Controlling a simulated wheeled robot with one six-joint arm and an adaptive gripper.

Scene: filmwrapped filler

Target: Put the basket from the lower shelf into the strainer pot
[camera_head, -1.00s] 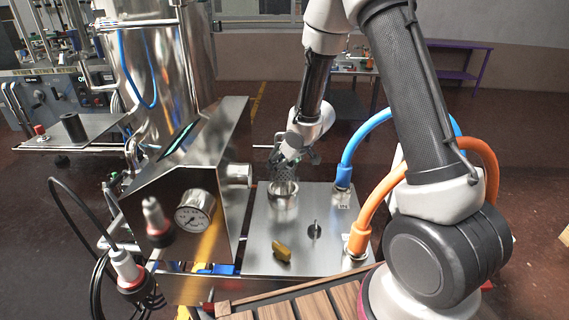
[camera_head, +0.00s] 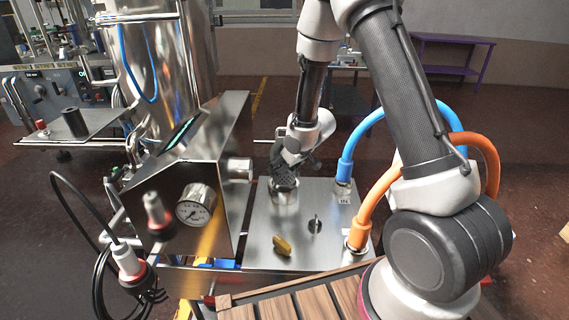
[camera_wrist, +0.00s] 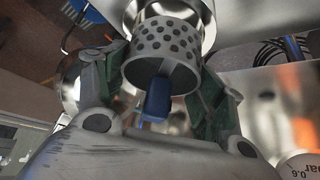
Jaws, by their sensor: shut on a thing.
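The basket (camera_wrist: 160,50) is a grey metal cylinder with round holes. In the wrist view my gripper (camera_wrist: 160,75) is shut on it, one finger on each side. The strainer pot (camera_head: 284,193) is a short shiny metal cylinder on the steel machine top. In the head view the basket (camera_head: 284,182) is upright at the pot's mouth, its lower end apparently inside the rim. The pot's rim (camera_wrist: 205,18) shows around the basket's far end in the wrist view. How deep the basket sits is hidden.
A yellow-brown handle (camera_head: 282,245) and a small dark knob (camera_head: 315,225) stand on the steel top. Blue (camera_head: 345,165) and orange (camera_head: 360,232) hoses rise at its right. A slanted steel housing with a gauge (camera_head: 195,205) stands close on the left.

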